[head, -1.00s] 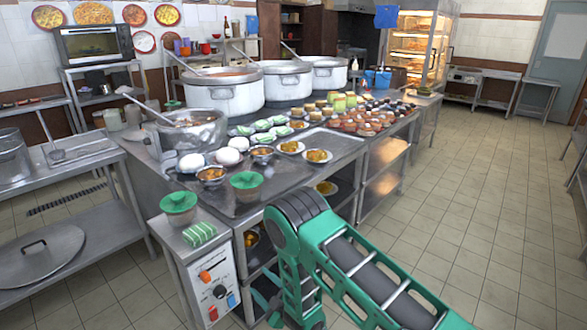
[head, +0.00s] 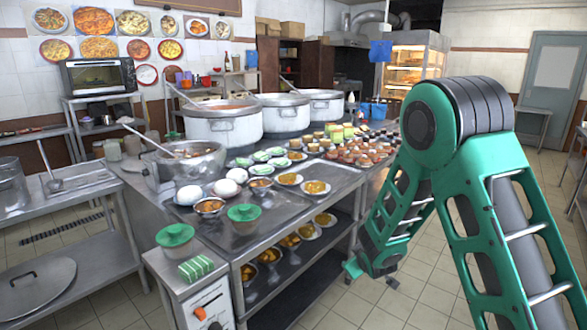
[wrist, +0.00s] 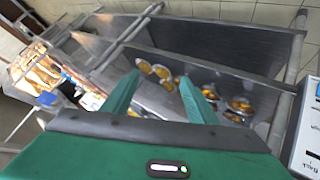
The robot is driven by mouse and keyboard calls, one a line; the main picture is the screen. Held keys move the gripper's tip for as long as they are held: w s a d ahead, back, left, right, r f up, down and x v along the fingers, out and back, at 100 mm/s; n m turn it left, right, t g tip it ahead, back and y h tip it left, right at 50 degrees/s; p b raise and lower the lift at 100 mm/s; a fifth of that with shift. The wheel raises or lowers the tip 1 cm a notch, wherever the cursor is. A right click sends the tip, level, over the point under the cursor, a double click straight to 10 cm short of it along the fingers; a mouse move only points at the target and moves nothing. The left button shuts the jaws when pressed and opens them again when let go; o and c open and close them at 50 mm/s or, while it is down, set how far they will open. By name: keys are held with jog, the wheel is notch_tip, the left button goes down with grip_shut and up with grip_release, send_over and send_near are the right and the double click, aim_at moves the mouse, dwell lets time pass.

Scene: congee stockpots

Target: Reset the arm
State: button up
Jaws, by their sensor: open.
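My green arm rises at the right of the head view, with its elbow high and the forearm hanging down. My gripper (head: 371,277) is low, beside the open front of the steel counter (head: 318,205). In the wrist view my gripper (wrist: 160,78) shows two green fingers spread apart with nothing held between them. Beyond the fingers are the counter's lower shelf and several bowls of orange food (wrist: 240,104). The fingers appear clear of the bowls.
Tiled floor (head: 425,265) is open to the right. A glass-fronted warming cabinet (head: 412,72) stands behind.

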jog(key=s+d+r+m+g+h, duration=0.1)
jog(key=s+d+r+m+g, duration=0.25)
jog(key=s+d+r, duration=0.45)
jog(key=s+d+r+m+g+h, duration=0.1)
jog(key=s+d+r+m+g, duration=0.2)
jog(key=s+d, duration=0.85)
jog(key=s+r+m+g+y, duration=0.1)
jog(key=s+r+m+g, duration=0.1)
jog(key=s, duration=1.2)
jog(key=s+r+m+g+y, duration=0.1)
jog(key=s+r+m, duration=0.3)
jog(key=s, duration=1)
jog(key=shift+s+d+m+g, duration=0.2)
jog(key=shift+d+m+g, duration=0.15)
jog(key=shift+d+g, duration=0.1)
jog(key=shift+w+f, duration=0.2)
jog(key=shift+w, duration=0.45)
